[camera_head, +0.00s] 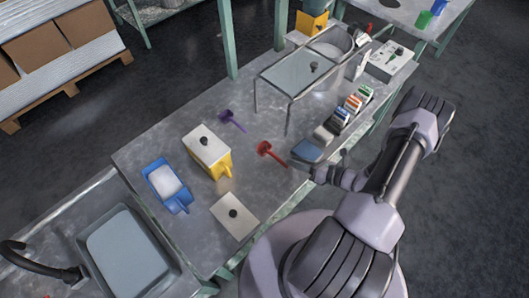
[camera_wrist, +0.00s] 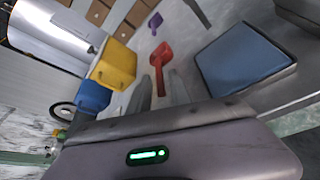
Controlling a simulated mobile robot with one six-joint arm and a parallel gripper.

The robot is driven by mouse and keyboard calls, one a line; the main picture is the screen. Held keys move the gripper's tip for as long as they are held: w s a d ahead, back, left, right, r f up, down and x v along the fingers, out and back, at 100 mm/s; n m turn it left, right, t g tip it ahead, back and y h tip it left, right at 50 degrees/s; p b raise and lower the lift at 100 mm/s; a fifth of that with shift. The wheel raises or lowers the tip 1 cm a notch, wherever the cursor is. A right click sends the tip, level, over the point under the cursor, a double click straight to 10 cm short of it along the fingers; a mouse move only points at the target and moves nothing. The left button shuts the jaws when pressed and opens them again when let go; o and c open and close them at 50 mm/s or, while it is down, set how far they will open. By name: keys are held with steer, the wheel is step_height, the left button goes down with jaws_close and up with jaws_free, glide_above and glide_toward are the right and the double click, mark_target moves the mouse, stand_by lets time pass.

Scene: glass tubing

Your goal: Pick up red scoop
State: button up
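The red scoop (camera_head: 266,150) lies on the metal workbench (camera_head: 190,135), its handle pointing toward my gripper (camera_head: 293,164). In the wrist view the red scoop (camera_wrist: 161,58) is ahead of my gripper (camera_wrist: 162,85), and its handle runs down between the two fingers in the picture. The fingers stand apart with a gap between them, and my gripper is open and empty. I cannot tell the exact height of the fingers above the handle.
A blue-topped box (camera_head: 307,151) stands close beside my gripper. A purple scoop (camera_head: 231,120) lies beyond the red one. A yellow bin (camera_head: 219,163) with a lid and a blue bin (camera_head: 168,186) stand to the left. A metal frame (camera_head: 290,85) rises behind.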

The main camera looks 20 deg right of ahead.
mark_target(277, 157)
steer(key=shift+x, duration=1.15)
steer(key=b+x, duration=0.1)
steer(key=x, duration=0.2)
steer(key=b+x, duration=0.1)
steer(key=x, duration=0.1)
steer(key=shift+a+f+b, duration=0.3)
steer(key=shift+a+f, duration=0.1)
steer(key=shift+a, duration=0.05)
steer(key=shift+s+r, duration=0.1)
jaws_close()
